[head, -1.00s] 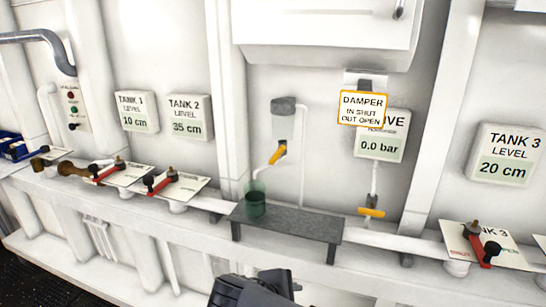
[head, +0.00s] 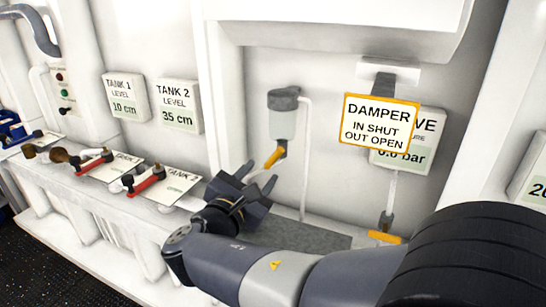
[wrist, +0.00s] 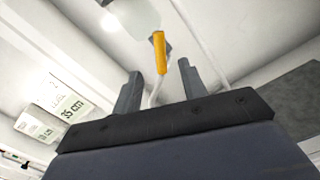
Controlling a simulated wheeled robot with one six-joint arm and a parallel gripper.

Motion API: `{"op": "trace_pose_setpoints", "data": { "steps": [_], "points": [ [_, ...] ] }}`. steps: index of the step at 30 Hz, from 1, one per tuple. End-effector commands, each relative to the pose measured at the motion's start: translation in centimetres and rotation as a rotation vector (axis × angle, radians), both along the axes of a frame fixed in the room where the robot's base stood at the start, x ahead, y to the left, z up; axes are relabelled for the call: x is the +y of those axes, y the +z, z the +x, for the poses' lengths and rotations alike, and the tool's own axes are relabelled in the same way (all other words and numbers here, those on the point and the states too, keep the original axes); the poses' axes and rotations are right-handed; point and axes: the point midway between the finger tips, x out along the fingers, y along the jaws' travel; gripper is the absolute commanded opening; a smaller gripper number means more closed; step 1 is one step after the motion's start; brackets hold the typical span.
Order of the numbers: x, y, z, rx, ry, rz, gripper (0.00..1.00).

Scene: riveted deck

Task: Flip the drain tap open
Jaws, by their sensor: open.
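The tap's yellow lever (head: 275,157) slants down to the left below a grey-capped bowl (head: 283,120) on the back wall. It also shows in the wrist view (wrist: 160,52), upright in the picture, ahead of and between my fingers. My gripper (head: 257,180) is open and empty, just below and left of the lever in the head view. I cannot tell whether a finger touches the lever. The pale spout below the lever is partly hidden by my gripper, and the green cup is out of sight behind it.
A grey shelf (head: 300,238) lies behind my arm. Another yellow handle (head: 386,237) hangs at right below the damper sign (head: 381,123). Red-handled valves (head: 147,181) stand on plates to the left. A white overhanging box (head: 340,30) is above.

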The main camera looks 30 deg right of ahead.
Motion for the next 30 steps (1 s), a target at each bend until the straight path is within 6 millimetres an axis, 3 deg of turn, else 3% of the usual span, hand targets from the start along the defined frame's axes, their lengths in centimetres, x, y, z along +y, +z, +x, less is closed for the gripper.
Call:
{"op": "trace_pose_setpoints", "data": {
  "steps": [15, 28, 30],
  "points": [
    [-5.3, 0.0, 4.0, 0.001, -0.003, 0.002, 0.40],
    [-5.9, -0.1, 4.6, 0.001, 0.000, 0.002, 0.40],
    [-5.9, 0.0, 4.6, 0.001, 0.000, 0.002, 0.36]
  ]
}}
